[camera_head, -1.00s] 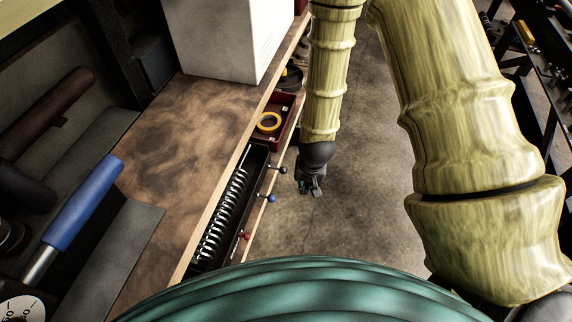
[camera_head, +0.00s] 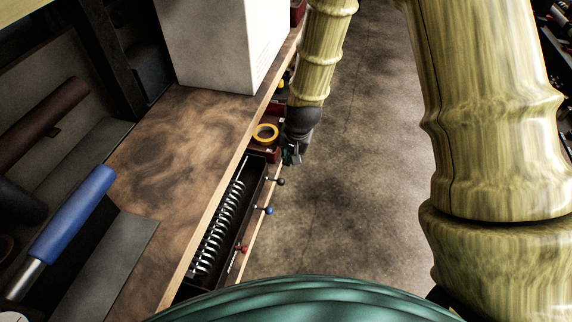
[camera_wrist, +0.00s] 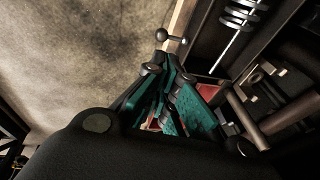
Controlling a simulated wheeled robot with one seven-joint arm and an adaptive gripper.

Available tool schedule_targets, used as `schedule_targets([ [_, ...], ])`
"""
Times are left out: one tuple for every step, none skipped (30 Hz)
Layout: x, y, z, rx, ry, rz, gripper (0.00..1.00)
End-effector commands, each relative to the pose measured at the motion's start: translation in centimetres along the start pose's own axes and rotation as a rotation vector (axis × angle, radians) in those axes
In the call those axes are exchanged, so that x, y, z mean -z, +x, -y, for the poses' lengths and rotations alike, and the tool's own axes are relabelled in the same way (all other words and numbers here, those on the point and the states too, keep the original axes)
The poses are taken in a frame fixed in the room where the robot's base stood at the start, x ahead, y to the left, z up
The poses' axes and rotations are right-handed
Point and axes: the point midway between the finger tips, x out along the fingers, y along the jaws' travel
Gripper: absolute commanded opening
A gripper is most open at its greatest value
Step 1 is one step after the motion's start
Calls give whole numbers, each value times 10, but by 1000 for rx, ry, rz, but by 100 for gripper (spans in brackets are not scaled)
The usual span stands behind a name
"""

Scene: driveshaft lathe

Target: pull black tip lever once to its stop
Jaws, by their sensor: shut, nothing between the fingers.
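The black tip lever (camera_head: 280,181) is a short rod with a dark ball end. It sticks out from the bench's front rail, the farthest of three levers. In the wrist view its ball (camera_wrist: 161,35) shows just ahead of my fingertips, with a small gap visible. My gripper (camera_head: 291,158) is shut and empty, by the bench front just beyond the black tip lever in the head view. Its teal-padded fingers also show in the wrist view (camera_wrist: 165,76).
The blue tip lever (camera_head: 268,210) and red tip lever (camera_head: 241,249) stand nearer on the same rail. Behind them is a black tray with a spring (camera_head: 218,228). A yellow ring (camera_head: 265,133) lies in a red bin. The floor to the right is clear.

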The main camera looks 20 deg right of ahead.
Motion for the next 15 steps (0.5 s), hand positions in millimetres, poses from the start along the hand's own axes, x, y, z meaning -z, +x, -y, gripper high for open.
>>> schedule_targets([
  [0,4,0,-1,0,1,0],
  [-1,8,0,-1,0,2,0],
  [-1,12,-1,-1,0,2,0],
  [-1,15,0,-1,0,2,0],
  [-1,19,0,-1,0,2,0],
  [-1,24,-1,-1,1,3,0],
  [-1,28,-1,-2,1,3,0],
  [-1,31,0,-1,1,3,0],
  [-1,36,0,-1,1,2,0],
  [-1,40,0,-1,1,2,0],
  [-1,44,0,-1,1,2,0],
  [-1,49,0,-1,1,2,0],
  [-1,53,-1,-1,1,3,0],
  [-1,57,-1,-2,1,3,0],
  [-1,62,0,-1,1,2,0],
])
